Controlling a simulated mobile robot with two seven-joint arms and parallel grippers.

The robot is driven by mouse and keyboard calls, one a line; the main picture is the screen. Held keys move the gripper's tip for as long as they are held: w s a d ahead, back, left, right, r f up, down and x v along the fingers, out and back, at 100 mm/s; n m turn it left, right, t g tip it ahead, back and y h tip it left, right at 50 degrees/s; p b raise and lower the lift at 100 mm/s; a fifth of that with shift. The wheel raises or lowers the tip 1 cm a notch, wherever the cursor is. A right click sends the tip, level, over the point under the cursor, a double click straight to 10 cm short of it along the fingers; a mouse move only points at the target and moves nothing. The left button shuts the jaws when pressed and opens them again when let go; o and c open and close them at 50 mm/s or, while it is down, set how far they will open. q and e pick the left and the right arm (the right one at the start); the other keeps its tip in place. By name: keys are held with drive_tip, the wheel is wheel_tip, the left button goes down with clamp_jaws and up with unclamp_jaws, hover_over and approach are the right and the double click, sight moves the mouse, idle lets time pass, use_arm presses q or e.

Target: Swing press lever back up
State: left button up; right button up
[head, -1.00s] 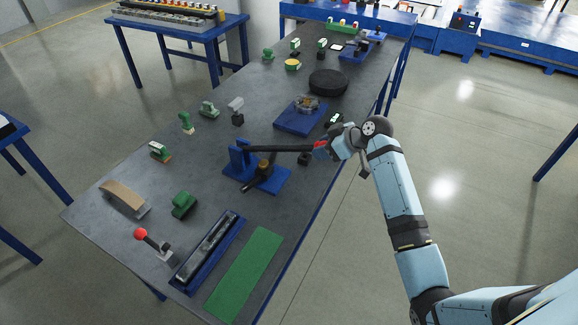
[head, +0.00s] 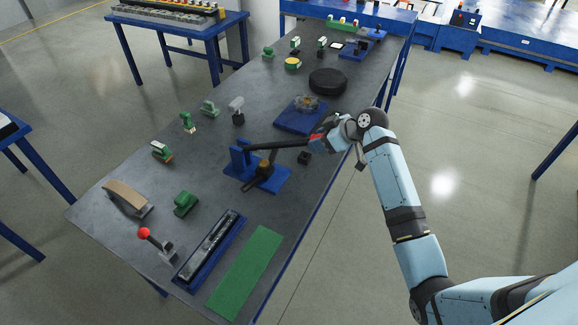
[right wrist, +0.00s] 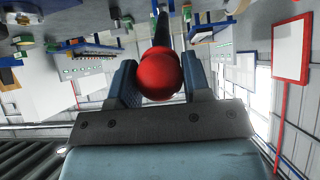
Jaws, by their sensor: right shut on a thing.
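The press (head: 241,157) is a blue frame on a blue base plate on the dark workbench. Its black lever (head: 280,145) runs from the blue upright to the right, tilted slightly up toward its outer end. My right gripper (head: 318,141) is at that outer end, shut on the lever's red knob. In the right wrist view the red knob (right wrist: 160,74) sits between the two fingers, with the dark lever shaft running away beyond it. In the head view the gripper hides most of the knob. My left gripper is not in view.
A blue tray (head: 300,117) with a part stands behind the lever. A second lever with a red ball (head: 144,233) and a green mat (head: 246,272) are nearer. Open floor lies right of the bench.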

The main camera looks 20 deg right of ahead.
drive_tip(key=shift+w+r, duration=0.1)
drive_tip(key=shift+r, duration=0.1)
drive_tip(key=shift+w+a+r+p, duration=0.25)
drive_tip(key=shift+w+r+p, duration=0.1)
drive_tip(key=shift+r, duration=0.25)
drive_tip(key=shift+w+a+r+p, duration=0.2)
drive_tip(key=shift+r+p, duration=0.1)
drive_tip(key=shift+r, duration=0.3)
drive_tip(key=shift+w+a+r, duration=0.25)
drive_tip(key=shift+r, duration=0.2)
drive_tip(key=shift+w+a+r, duration=0.2)
drive_tip(key=shift+w+r, duration=0.05)
drive_tip(key=shift+r, duration=0.2)
drive_tip(key=shift+w+a+r, duration=0.1)
drive_tip(key=shift+w+a+r, duration=0.6)
drive_tip(key=shift+w+r, duration=0.05)
drive_tip(key=shift+r, duration=0.25)
drive_tip(key=shift+w+a+r, duration=0.6)
drive_tip(key=shift+w+r, duration=0.05)
drive_tip(key=shift+r, duration=0.2)
drive_tip(key=shift+w+r, duration=0.1)
